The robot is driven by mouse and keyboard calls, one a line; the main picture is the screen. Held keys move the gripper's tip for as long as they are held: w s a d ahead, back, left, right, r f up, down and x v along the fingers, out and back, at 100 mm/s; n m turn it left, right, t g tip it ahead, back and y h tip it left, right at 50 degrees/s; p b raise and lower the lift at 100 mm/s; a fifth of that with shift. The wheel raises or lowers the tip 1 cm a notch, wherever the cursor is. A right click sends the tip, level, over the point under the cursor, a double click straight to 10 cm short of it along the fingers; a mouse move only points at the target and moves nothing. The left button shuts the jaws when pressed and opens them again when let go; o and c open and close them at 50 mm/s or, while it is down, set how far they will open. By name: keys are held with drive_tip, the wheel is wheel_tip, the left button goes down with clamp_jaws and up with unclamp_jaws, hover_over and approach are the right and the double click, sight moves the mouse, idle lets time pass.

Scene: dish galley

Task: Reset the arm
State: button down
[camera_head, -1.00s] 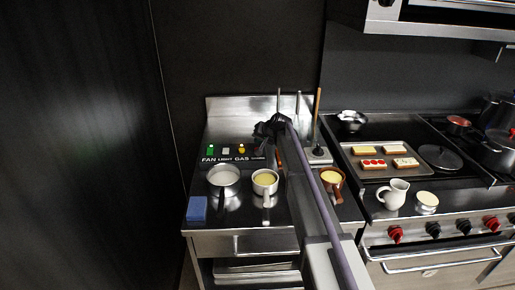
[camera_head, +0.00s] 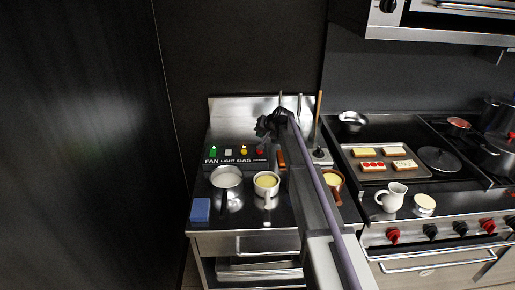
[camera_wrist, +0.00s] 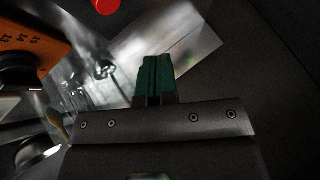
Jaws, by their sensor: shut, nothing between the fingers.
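My gripper (camera_head: 264,127) is at the back of the steel counter, above and beside the labelled control panel (camera_head: 235,155). In the wrist view my gripper (camera_wrist: 155,62) shows green fingers pressed together with nothing between them. My arm reaches in from the lower right and hides part of the counter's right side.
Pans (camera_head: 226,178) and (camera_head: 266,184) stand in front of the panel, with a blue block (camera_head: 200,210) at the left. A copper pan (camera_head: 333,178) sits right of my arm. A tray (camera_head: 367,178) of toasts, a white jug (camera_head: 392,196) and a stove lie farther right.

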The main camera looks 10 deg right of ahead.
drive_tip(key=s+f+g, duration=0.1)
drive_tip(key=s, duration=0.4)
drive_tip(key=s+f+n+g, duration=0.1)
drive_tip(key=s, duration=0.3)
drive_tip(key=s+f+g+h, duration=0.1)
drive_tip(key=s, duration=0.4)
drive_tip(key=shift+s+f+n+g, duration=0.2)
drive_tip(key=shift+s+n+g, duration=0.1)
drive_tip(key=shift+s, duration=0.05)
drive_tip(key=s+f+n+g+h, duration=0.1)
drive_tip(key=s+g+h, duration=0.2)
drive_tip(key=s, duration=2.9)
drive_tip(key=shift+s+a+f+n+g, duration=0.2)
drive_tip(key=shift+s+f+n+g, duration=0.15)
drive_tip(key=shift+g, duration=0.35)
